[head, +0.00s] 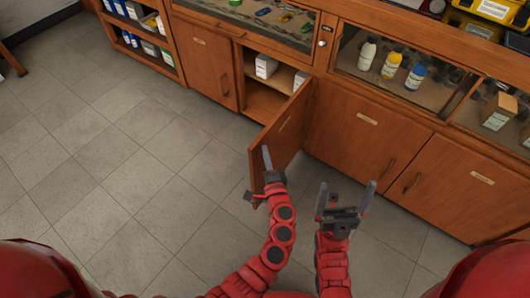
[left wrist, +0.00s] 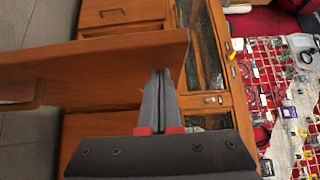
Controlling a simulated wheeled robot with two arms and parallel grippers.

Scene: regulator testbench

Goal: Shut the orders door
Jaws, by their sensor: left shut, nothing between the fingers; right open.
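The wooden cabinet door (head: 289,130) stands open, swung out toward me from the lower cupboard. My right gripper (head: 346,194) is open and empty, right of the door.
The open cupboard (head: 265,103) holds white boxes on a shelf. Shut doors stand on both sides, one left (head: 205,62) and one right (head: 360,130). Bottles (head: 391,65) stand behind glass above. The tiled floor (head: 130,150) left of the door is clear.

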